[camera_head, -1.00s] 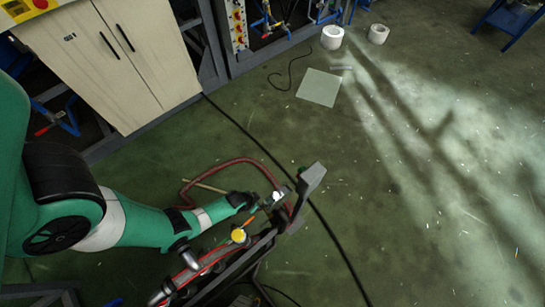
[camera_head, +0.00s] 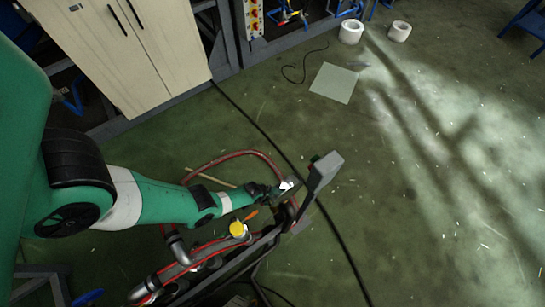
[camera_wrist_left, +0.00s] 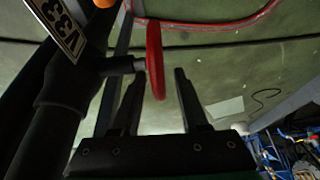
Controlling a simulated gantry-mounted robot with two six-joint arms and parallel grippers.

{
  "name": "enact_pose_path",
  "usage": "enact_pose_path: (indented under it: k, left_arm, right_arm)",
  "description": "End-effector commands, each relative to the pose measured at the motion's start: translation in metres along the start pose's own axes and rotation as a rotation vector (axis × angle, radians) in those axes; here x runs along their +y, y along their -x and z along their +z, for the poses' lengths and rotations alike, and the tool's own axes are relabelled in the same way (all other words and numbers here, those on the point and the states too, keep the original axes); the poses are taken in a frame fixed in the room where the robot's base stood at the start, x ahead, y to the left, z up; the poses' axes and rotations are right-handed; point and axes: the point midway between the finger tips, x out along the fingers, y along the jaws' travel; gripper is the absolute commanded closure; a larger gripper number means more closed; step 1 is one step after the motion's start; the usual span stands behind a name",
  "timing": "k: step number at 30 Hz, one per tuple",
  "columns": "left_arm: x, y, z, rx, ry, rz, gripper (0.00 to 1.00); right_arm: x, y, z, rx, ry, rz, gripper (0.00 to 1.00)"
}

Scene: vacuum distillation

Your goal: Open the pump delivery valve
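In the left wrist view a red valve handwheel (camera_wrist_left: 155,60) is seen almost edge-on, on a short stem from a dark valve body (camera_wrist_left: 65,95). A white tag (camera_wrist_left: 60,28) with black characters is on that side. My left gripper (camera_wrist_left: 160,75) is open, its two dark fingers pointing toward the wheel. The wheel's lower edge lies between the fingers in the picture, nearer the left finger; I cannot tell whether they touch. In the head view my left gripper (camera_head: 280,188) is small beside the pipework, and the wheel is not clear there. My right gripper is not in view.
Pipework with a yellow cap (camera_head: 237,229) stands just below my left gripper. A grey box (camera_head: 323,172) on the frame is close to its right. A red hose (camera_head: 235,154) curves behind it. A pale cabinet (camera_head: 135,55) stands at upper left. The floor at right is mostly clear.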

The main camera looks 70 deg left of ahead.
Motion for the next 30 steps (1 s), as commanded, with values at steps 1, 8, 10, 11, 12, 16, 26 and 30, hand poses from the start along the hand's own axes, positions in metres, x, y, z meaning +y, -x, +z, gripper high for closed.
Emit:
enact_pose_path:
  k: [1,8,10,11,12,16,26,30]
  left_arm:
    - [0.000,0.000,0.000,0.000,0.000,0.000,0.66]
    - [0.000,0.000,0.000,0.000,0.000,0.000,1.00]
    - [0.000,0.000,0.000,0.000,0.000,0.000,1.00]
    - [0.000,0.000,0.000,0.000,0.000,0.000,1.00]
    - [0.000,0.000,0.000,0.000,0.000,0.000,1.00]
    - [0.000,-0.001,0.000,-0.004,0.000,0.000,1.00]
    - [0.000,-0.016,0.000,-0.278,-0.001,0.000,1.00]
    - [0.000,-0.017,0.002,-0.408,0.000,0.000,1.00]
  right_arm:
    - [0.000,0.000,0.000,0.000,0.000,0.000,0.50]
    - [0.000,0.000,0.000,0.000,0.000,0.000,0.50]
    - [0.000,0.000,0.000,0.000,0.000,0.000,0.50]
    - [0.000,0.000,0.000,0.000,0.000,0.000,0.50]
    - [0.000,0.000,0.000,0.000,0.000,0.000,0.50]
    - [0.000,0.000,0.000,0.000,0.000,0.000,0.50]
    - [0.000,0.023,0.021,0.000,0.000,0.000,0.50]
    - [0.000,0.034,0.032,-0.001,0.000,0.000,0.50]
